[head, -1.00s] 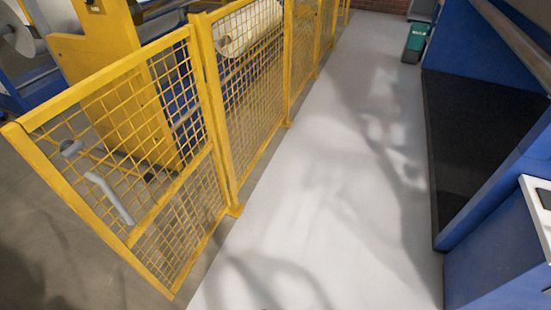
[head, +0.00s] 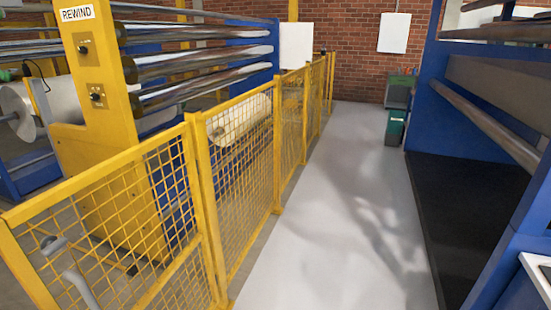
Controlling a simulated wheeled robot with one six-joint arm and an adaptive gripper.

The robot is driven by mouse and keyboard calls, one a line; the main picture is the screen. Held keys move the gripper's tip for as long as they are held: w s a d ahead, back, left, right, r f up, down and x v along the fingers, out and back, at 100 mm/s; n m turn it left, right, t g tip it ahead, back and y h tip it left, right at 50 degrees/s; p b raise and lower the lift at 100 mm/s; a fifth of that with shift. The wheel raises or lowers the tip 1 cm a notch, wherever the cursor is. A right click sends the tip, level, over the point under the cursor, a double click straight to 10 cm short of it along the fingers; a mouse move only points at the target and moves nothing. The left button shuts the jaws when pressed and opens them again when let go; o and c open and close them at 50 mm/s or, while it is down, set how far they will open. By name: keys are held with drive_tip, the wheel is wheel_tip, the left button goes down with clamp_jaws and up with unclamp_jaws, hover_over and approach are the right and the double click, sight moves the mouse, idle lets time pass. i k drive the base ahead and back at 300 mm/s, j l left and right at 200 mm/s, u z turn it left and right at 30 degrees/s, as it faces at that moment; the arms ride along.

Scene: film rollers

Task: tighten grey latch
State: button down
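A grey latch (head: 80,290) shows at the lower left in the head view, by the yellow mesh fence gate (head: 110,210). It is a slanted grey bar, cut off by the bottom edge of the picture. A smaller grey round piece (head: 52,245) sits just above it, partly behind the mesh. I cannot tell from this view how tight the latch is. My gripper is not in view.
Yellow mesh fence panels (head: 240,145) run away along the left of a clear grey aisle (head: 345,200). A yellow REWIND machine post (head: 95,75) stands behind the fence. A blue machine (head: 500,220) lines the right side. Green bins (head: 396,125) stand at the far end.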

sight(50, 243)
drive_tip(key=u, duration=1.25)
